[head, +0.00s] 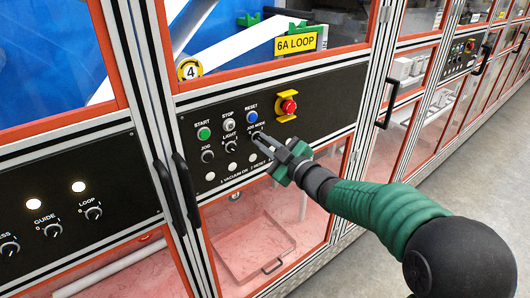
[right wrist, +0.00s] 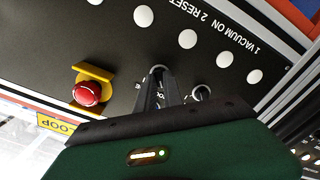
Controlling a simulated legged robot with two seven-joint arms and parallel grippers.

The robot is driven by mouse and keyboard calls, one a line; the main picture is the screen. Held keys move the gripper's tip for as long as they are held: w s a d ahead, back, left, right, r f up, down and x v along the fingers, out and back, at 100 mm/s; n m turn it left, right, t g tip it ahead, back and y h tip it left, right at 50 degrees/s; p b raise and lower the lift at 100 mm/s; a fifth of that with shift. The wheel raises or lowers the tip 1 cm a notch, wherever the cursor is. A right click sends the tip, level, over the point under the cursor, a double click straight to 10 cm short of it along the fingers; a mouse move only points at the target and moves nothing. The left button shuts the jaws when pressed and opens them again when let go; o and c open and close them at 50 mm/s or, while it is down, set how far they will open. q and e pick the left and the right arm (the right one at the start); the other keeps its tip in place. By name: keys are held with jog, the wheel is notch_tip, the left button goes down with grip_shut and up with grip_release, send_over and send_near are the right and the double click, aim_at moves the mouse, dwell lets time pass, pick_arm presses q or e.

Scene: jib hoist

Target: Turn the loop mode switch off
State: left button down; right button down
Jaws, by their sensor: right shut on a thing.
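My right gripper (head: 262,142) is at the black panel below the 6A LOOP sign. Its fingers are shut on a small black rotary switch (right wrist: 157,72), which shows between the fingertips in the right wrist view. The label above this switch appears to end in MODE, but its first word is too small to read surely. The switch's pointer is mostly hidden by the fingers. Another black knob, labelled LOOP (head: 93,212), is on the left panel, apart from my gripper. My left gripper is not in view.
The red emergency stop (head: 288,106) in its yellow guard sits just above and right of the gripper. The light knob (head: 230,145) and blue reset button (head: 251,117) are close by. Black door handles (head: 187,190) stick out to the left.

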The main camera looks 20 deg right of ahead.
jog(key=shift+f+n+b, duration=0.3)
jog(key=shift+n+b, duration=0.3)
jog(key=shift+n, duration=0.1)
jog(key=c, duration=1.5)
grip_release()
jog(key=shift+w, duration=0.1)
jog(key=shift+r, duration=0.15)
jog(key=v, duration=1.6)
jog(key=shift+s+d+b, duration=0.15)
jog(key=shift+s+b, duration=0.25)
